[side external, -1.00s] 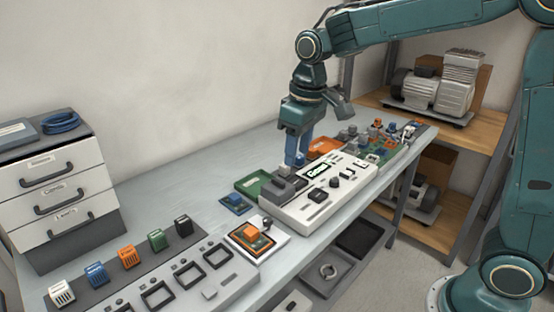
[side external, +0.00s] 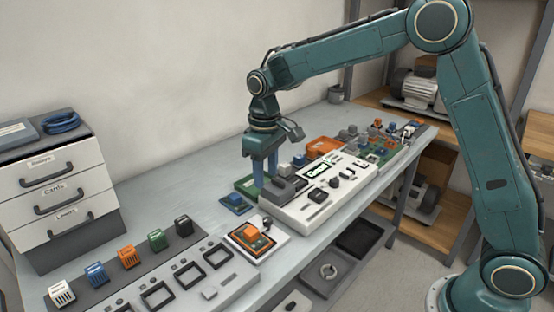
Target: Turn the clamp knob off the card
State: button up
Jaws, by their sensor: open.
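An orange card (side external: 252,240) lies on a small white fixture (side external: 274,247) near the table's front edge. A small dark and pale piece at the fixture's back right corner (side external: 267,225) looks like the clamp knob; its exact turn is too small to tell. My gripper (side external: 265,184) points down with blue fingers, open and empty. It is above and behind the fixture, by the grey block at the left end of the white tester. I cannot tell whether the fingertips touch anything there.
The white tester (side external: 330,202) with a lit screen stands right of the fixture. A green tray (side external: 244,186) and a blue piece (side external: 236,202) lie behind it. Coloured modules stand in a row at left, behind a grey panel (side external: 190,289). The back left tabletop is clear.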

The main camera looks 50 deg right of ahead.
aim_at(267, 219)
notch_tip(267, 219, down, 13)
jog(key=shift+f, duration=0.1)
dwell(0.6)
grip_shut()
